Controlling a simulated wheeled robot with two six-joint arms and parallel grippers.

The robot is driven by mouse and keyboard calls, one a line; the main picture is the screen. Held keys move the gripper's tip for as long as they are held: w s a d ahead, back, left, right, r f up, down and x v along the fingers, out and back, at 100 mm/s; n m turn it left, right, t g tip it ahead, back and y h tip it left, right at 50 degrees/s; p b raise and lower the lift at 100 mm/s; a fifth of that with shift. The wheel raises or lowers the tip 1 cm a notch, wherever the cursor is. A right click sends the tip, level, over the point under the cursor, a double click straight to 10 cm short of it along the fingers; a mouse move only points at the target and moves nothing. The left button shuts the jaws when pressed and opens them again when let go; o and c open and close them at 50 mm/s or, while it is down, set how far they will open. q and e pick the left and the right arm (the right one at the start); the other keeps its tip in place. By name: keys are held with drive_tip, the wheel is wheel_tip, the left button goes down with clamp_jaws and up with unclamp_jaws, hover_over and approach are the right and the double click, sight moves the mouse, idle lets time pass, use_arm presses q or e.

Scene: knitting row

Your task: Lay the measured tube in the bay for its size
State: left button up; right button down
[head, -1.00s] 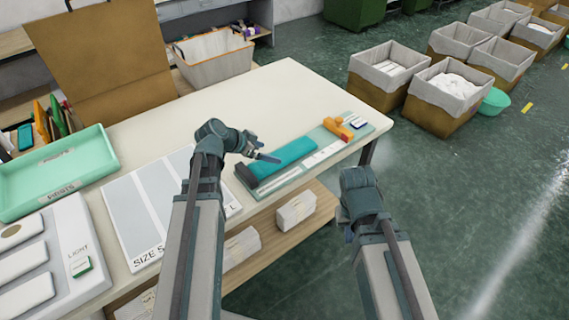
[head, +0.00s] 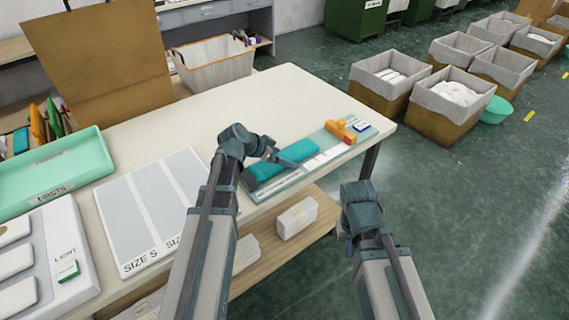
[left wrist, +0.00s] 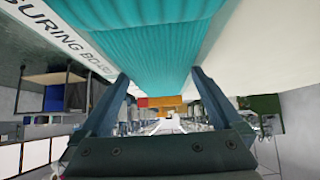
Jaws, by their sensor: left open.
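The teal knitted tube (head: 294,153) lies flat along the measuring board (head: 262,191) near the table's front right edge. My left gripper (head: 284,161) is over the tube's middle, hiding part of it. In the left wrist view the open left gripper (left wrist: 160,100) has one finger on each side of the teal tube (left wrist: 130,45); I cannot tell whether they touch it. The size mat (head: 150,208) lies left of the board, with grey bays; "SIZE S" is readable and my left arm covers its right side. My right gripper (head: 347,250) hangs off the table's front, its jaws unclear.
An orange and red tool (head: 341,131) and a small blue-white item (head: 361,126) sit at the board's right end. A green tray (head: 50,175) and a light box (head: 45,260) stand at left. The table's back middle is clear.

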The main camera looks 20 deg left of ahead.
use_arm(q)
drive_tip(key=shift+r, duration=0.1)
drive_tip(key=shift+c, duration=0.3)
drive_tip(key=c, duration=1)
drive_tip(key=shift+r, duration=0.15)
wheel_tip(320, 180, up, 10)
drive_tip(key=p, duration=1)
